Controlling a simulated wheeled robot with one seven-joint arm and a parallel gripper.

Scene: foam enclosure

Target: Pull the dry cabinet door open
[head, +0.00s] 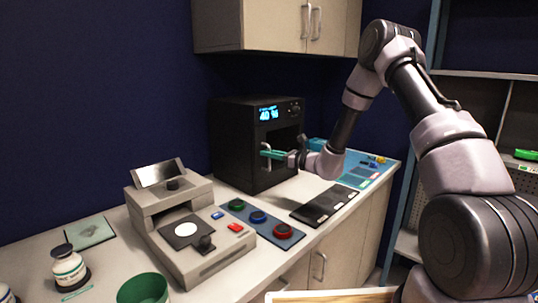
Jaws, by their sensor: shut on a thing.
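The dry cabinet (233,150) is a black box with a lit blue display on the counter, in the middle of the head view. Its front faces right and carries a dark door panel (284,172). My gripper (270,153) is at the left part of the door front, with greenish fingers shut on the door handle (266,160). The fingers and wrist hide part of the handle and door.
A grey bench device (185,232) stands in front, beside a blue mat (262,222) with green, blue and red round pieces. A black strip (325,204) lies right of the cabinet, before a blue mat (358,168). A wall cupboard (275,25) hangs above. Shelving (480,74) stands right.

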